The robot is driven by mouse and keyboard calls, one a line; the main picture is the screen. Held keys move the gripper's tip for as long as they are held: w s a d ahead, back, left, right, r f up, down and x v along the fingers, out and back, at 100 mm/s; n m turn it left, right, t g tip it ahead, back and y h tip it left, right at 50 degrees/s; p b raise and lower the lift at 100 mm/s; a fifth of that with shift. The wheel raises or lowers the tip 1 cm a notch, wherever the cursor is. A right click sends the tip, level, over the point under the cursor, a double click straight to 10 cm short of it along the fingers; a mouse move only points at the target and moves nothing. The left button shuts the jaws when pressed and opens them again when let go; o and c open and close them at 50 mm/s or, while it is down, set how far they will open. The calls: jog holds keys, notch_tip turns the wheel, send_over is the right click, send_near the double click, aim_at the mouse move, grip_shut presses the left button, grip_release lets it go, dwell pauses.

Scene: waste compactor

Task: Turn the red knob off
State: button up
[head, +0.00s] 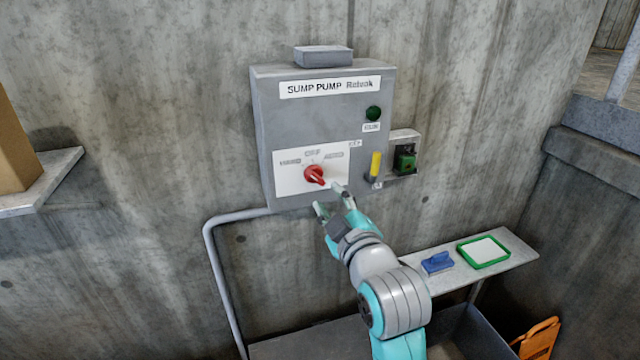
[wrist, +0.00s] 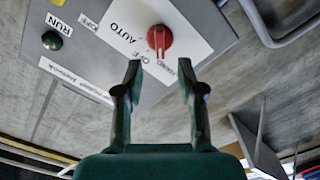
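The red knob (head: 314,175) sits on a white label plate (head: 290,184) low on the grey sump pump box (head: 330,130). Labels are printed above and beside it; the top one reads OFF. The knob also shows in the wrist view (wrist: 159,38), with a pale mark on its lower side. I cannot tell for sure which label it points at. My gripper (head: 331,197) is just below and right of the knob in the head view. Its fingers are spread, empty and apart from the knob. In the wrist view the knob appears beyond the gap between the fingertips (wrist: 159,66).
A green RUN lamp (head: 373,113), a yellow-handled part (head: 375,166) and a green switch (head: 405,158) are right of the knob. A conduit (head: 215,260) runs below the box. A shelf (head: 520,256) holds a blue item (head: 437,262) and a green-framed tray (head: 461,248).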

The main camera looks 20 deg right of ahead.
aim_at(318, 181)
jog(key=w, duration=0.6)
jog(key=shift+w, duration=0.4)
jog(key=shift+c, duration=0.2)
grip_shut()
